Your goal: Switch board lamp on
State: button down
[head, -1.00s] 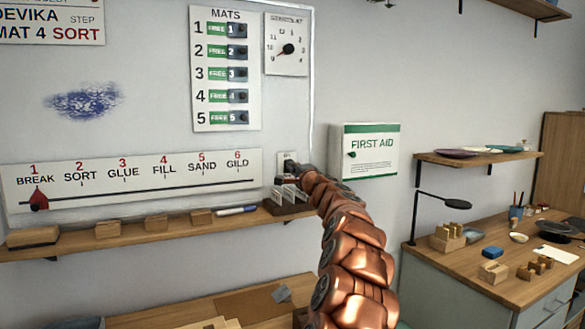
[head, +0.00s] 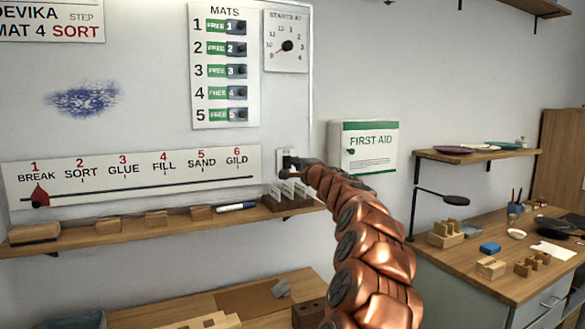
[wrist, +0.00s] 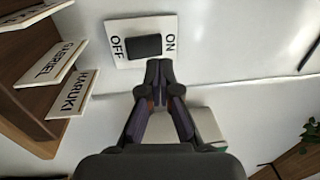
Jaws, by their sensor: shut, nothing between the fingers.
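In the wrist view the plate (wrist: 112,30) carries a dark rocker (wrist: 145,46) between the words OFF, on the left, and ON, on the right. My gripper (wrist: 160,68) is shut and empty. Its fingertips lie just below the rocker's right, ON-side end in that view; I cannot tell whether they touch. In the head view my gripper (head: 294,164) partly covers the plate. I cannot tell which way the rocker is tipped. No board lamp is clearly visible.
A rack of name cards (head: 290,192) stands on the shelf (head: 130,231) just below the switch. In the wrist view name cards (wrist: 70,93) lie close on the left. A first aid box (head: 363,148) hangs to the right. A desk with a lamp (head: 455,199) is further right.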

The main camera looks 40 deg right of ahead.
jog(key=r+b+v, duration=0.2)
jog(key=v, duration=0.7)
jog(key=shift+s+r, duration=0.15)
jog(key=shift+s, duration=0.25)
jog(key=shift+a, duration=0.15)
dwell(0.3)
